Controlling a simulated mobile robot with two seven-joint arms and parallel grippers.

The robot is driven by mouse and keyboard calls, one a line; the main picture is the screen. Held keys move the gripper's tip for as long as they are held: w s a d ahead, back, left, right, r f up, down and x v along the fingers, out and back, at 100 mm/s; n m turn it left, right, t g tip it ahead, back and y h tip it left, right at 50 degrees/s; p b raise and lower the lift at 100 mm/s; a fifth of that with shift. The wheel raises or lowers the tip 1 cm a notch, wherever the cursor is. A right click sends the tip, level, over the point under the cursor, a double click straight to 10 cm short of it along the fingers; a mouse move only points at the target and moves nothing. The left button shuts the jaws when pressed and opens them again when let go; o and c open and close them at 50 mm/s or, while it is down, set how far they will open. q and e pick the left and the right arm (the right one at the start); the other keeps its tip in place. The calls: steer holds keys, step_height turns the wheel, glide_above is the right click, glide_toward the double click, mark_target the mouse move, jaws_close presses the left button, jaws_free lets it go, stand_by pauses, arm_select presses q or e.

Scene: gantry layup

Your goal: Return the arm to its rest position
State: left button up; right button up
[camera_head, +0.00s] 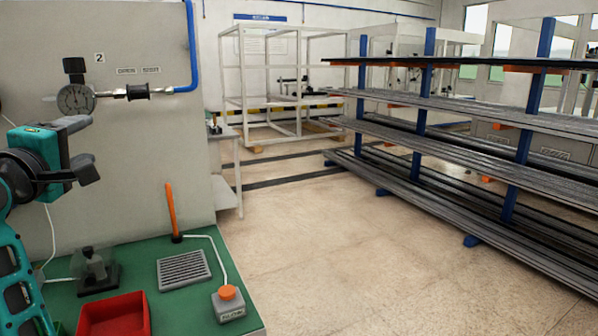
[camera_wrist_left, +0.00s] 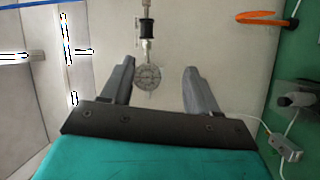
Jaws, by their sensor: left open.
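My left gripper (camera_head: 86,146) is at the left of the head view, on a teal arm, in front of the grey panel. Its two dark fingers are apart and nothing is between them. In the left wrist view the open fingers (camera_wrist_left: 160,80) point toward the panel. A round pressure gauge (camera_head: 76,99) sits just above the gripper in the head view, joined to a fitting and a blue hose. In the wrist view the gauge (camera_wrist_left: 148,77) appears between the fingers but beyond them. My right gripper is not in view.
Below is a green bench top (camera_head: 190,312) with a red tray (camera_head: 114,316), a grated plate (camera_head: 184,269), an orange-button box (camera_head: 228,302) and an upright orange-handled tool (camera_head: 171,212). A rack (camera_head: 427,115) of long bars stands at right. The floor between is clear.

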arm_select(q)
steer(key=s+d+f+m+g+h, duration=0.1)
steer(key=s+d+f+m+g, duration=0.2)
steer(key=f, duration=0.6)
steer(key=s+d+f+m+g, duration=0.2)
steer(key=d+f+m, duration=0.2)
steer(key=f, duration=0.5)
steer(key=s+d+f+m+g+h, duration=0.1)
steer(key=s+d+f+m+g, duration=0.2)
steer(key=f, duration=0.6)
steer(key=s+d+f+m+g, duration=0.45)
steer(key=s+f, duration=0.25)
steer(key=s, duration=0.2)
steer(key=s+d+f+m+g, duration=0.3)
steer(key=s+d+f+m, duration=0.15)
steer(key=s+f, duration=0.4)
steer(key=w+d+f+t+h, duration=0.2)
steer(key=w+f+t, duration=0.3)
steer(key=f+t, duration=0.2)
steer(key=shift+w+d+f+m+t+h, duration=0.2)
steer(key=shift+w+f+m+t+h, duration=0.1)
steer(key=shift+w+f+m+t, duration=0.1)
steer(key=shift+c, duration=0.4)
